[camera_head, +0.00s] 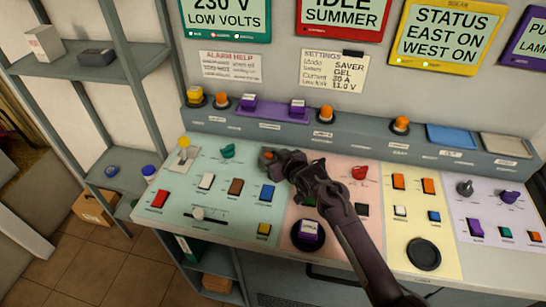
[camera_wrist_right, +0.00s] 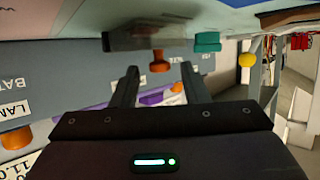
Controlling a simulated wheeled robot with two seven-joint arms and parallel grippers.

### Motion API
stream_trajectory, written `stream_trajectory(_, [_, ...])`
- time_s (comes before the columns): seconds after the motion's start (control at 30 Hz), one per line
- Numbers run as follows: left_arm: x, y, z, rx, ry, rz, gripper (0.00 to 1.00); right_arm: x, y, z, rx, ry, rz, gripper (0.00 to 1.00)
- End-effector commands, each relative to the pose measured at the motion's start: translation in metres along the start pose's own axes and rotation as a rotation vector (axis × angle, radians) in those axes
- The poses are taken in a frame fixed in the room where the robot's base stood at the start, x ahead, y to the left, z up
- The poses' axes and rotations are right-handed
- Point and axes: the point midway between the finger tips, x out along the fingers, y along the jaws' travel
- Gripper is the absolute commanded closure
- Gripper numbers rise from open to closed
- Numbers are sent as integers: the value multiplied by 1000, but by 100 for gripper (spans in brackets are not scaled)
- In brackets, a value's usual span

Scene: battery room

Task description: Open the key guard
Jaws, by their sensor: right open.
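My right gripper (camera_head: 278,160) is over the upper part of the console, at the border of the green and pink panels. In the right wrist view the gripper (camera_wrist_right: 159,72) is open, its two dark fingers apart with nothing held. An orange knob (camera_wrist_right: 159,62) shows beyond and between the fingertips, at a grey, partly see-through piece (camera_wrist_right: 130,40) that looks like the key guard. In the head view a bit of orange (camera_head: 268,155) shows beside the gripper, which hides most of that spot. I cannot tell whether the guard is touched or how far it is open. My left gripper is not in view.
A teal knob (camera_head: 228,151) and a yellow-topped lever (camera_head: 184,143) stand left of the gripper; a red knob (camera_head: 360,173) is to its right. A raised ledge (camera_head: 360,137) with several buttons runs behind. Shelves (camera_head: 85,62) stand at the left.

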Motion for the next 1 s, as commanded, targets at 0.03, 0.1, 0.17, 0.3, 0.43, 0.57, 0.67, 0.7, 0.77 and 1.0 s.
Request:
stream_trajectory(0.03, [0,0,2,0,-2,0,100,0,0,0,0,0,0,59])
stream_trajectory(0.1, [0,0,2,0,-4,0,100,0,0,0,0,0,0,66])
stream_trajectory(0.17, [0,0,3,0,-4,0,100,0,0,0,0,0,0,73])
stream_trajectory(0.3, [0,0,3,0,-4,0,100,0,0,0,0,0,0,92])
stream_trajectory(0.43, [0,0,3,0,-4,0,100,0,0,0,0,0,0,100])
stream_trajectory(0.57, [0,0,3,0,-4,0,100,0,0,0,1,-1,0,100])
stream_trajectory(0.67, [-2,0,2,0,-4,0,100,-1,0,-2,4,-5,-1,100])
stream_trajectory(0.7, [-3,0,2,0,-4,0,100,-1,1,-3,8,-9,-3,100])
stream_trajectory(0.77, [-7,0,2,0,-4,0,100,-1,1,-5,16,-19,-6,100])
stream_trajectory(1.0, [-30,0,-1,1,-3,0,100,-2,6,-18,98,-106,-39,100])
